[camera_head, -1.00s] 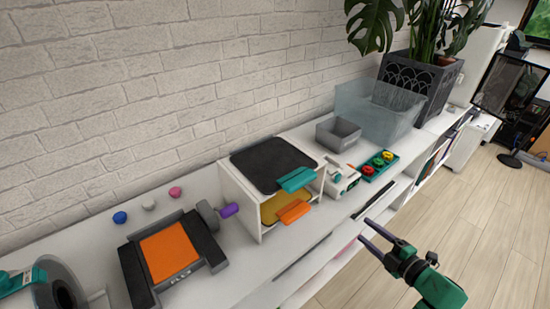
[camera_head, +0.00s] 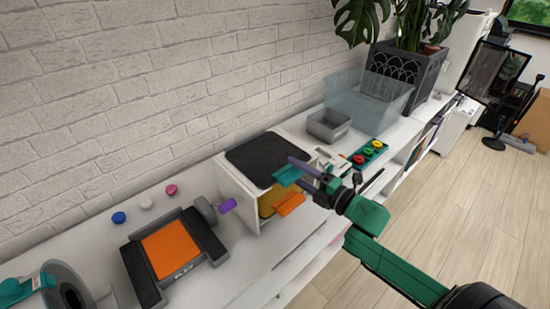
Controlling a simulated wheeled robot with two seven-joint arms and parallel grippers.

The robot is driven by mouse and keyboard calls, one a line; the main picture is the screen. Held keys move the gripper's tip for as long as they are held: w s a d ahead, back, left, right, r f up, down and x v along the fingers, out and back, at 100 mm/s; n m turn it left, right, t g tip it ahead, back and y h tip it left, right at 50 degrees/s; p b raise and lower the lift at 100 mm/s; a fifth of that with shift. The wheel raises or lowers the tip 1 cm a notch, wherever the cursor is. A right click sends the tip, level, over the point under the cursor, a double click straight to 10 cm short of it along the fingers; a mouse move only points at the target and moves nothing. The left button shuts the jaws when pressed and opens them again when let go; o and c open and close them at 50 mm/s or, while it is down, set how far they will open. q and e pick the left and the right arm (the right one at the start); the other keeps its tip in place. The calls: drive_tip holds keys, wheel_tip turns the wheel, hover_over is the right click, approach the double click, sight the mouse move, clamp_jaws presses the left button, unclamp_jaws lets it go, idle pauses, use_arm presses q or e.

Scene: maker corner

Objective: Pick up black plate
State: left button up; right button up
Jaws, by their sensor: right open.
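The black plate (camera_head: 262,158) lies flat on top of a small white rack (camera_head: 237,193). A teal handle (camera_head: 287,176) sticks out from its front right side. My right gripper (camera_head: 296,173) is open, with its fingers at the teal handle. I cannot tell whether the fingers touch it or lie just above it. The gripper hides part of the handle. A yellow plate (camera_head: 267,203) with an orange handle (camera_head: 291,205) sits on the rack's lower level.
A grey bin (camera_head: 328,126) and a clear bin (camera_head: 366,105) stand behind. A board with coloured knobs (camera_head: 370,153) lies right of the gripper. A dark machine with an orange bed (camera_head: 171,250) stands to the left. Free floor (camera_head: 460,200) lies right of the shelf.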

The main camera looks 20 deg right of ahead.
drive_tip(key=shift+x, duration=0.85)
clamp_jaws()
wheel_tip(320, 180, up, 20)
drive_tip(key=p, duration=0.1)
